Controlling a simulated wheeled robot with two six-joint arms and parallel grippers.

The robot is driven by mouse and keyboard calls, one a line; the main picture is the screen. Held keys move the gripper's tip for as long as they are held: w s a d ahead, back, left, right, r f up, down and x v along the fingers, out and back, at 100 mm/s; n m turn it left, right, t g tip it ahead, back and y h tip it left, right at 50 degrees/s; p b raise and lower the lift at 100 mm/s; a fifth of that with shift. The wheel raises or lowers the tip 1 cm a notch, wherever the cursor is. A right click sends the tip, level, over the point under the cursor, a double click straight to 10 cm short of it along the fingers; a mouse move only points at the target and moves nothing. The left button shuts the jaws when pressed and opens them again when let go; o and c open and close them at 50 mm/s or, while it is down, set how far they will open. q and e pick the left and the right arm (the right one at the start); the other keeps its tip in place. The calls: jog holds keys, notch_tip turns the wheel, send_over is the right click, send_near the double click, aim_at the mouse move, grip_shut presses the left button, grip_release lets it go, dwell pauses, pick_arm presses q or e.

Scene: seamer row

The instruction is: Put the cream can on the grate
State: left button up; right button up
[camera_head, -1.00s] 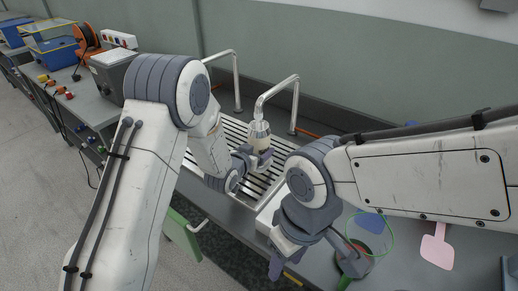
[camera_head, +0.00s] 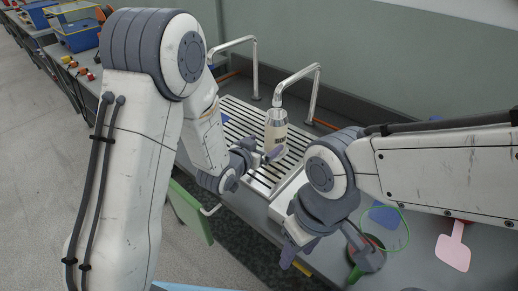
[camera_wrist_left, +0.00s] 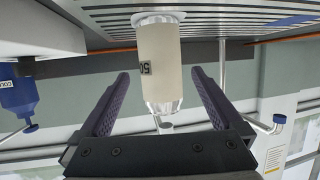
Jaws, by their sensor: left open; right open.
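The cream can (camera_head: 275,128), a pale cylinder with a silver conical top and a dark-lettered label, stands upright on the slatted grate (camera_head: 238,118), below the bent tap pipe. It also shows in the left wrist view (camera_wrist_left: 160,62), upside down there, with its base at the grate (camera_wrist_left: 240,17). My left gripper (camera_head: 264,152) is open at the can's near side, low down. In the left wrist view its fingers (camera_wrist_left: 160,76) are spread to either side of the can, with gaps visible. My right gripper (camera_head: 296,252) is open and empty at the front edge, partly hidden by its wrist.
Two bent metal pipes (camera_head: 317,92) rise behind the grate. A pink paddle (camera_head: 453,246), a green ring (camera_head: 408,238) and a blue piece (camera_head: 385,215) lie at the right. A blue bottle (camera_wrist_left: 18,98) shows in the left wrist view. Blue crates (camera_head: 75,30) stand far left.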

pick_arm(q)
jog(key=s+r+m+g+y, duration=0.1)
jog(key=s+g, duration=0.5)
jog(key=s, duration=1)
jog(key=s+a+r+m+g+y, duration=0.1)
jog(key=s+r+g+y, duration=0.3)
jog(key=s, duration=1.3)
jog(key=g, duration=0.2)
jog(key=shift+a+g, duration=0.2)
jog(key=shift+g, duration=0.1)
pick_arm(e)
jog(key=shift+f, duration=0.15)
pick_arm(q)
jog(key=shift+r, duration=0.15)
